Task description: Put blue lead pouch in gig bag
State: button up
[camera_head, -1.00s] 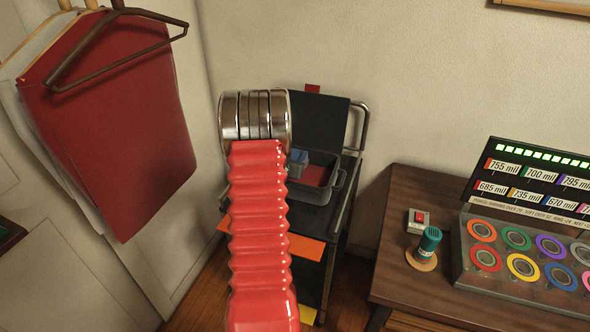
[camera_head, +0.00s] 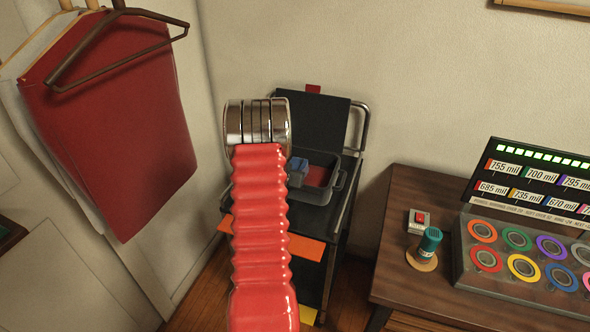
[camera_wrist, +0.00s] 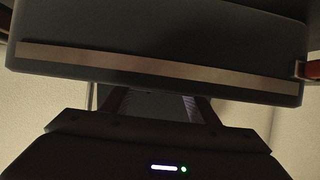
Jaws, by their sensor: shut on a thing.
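The blue lead pouch (camera_head: 298,165) shows as a small blue patch beside my red arm in the head view, at the left side of the open gig bag (camera_head: 340,188). The bag is dark with a red inside, and its lid stands up behind it. My arm hides my gripper in that view. In the wrist view my gripper (camera_wrist: 152,100) is shut on a broad dark slab with a pale strip, which I take to be the pouch; its colour is too dim to tell. The slab hides my fingertips. I cannot tell whether the pouch touches the bag.
The bag sits on a dark cart (camera_head: 318,217) with a metal rail (camera_head: 361,130). A wooden table (camera_head: 410,278) at right holds a panel with coloured rings (camera_head: 522,266), a red switch box (camera_head: 419,221) and a teal cylinder (camera_head: 430,239). Red cloth (camera_head: 120,140) hangs at left.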

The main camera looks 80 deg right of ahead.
jog(key=shift+f, duration=0.5)
jog(key=o, duration=1.1)
jog(key=shift+r, duration=0.1)
jog(key=shift+r, duration=0.55)
jog(key=v, duration=1.2)
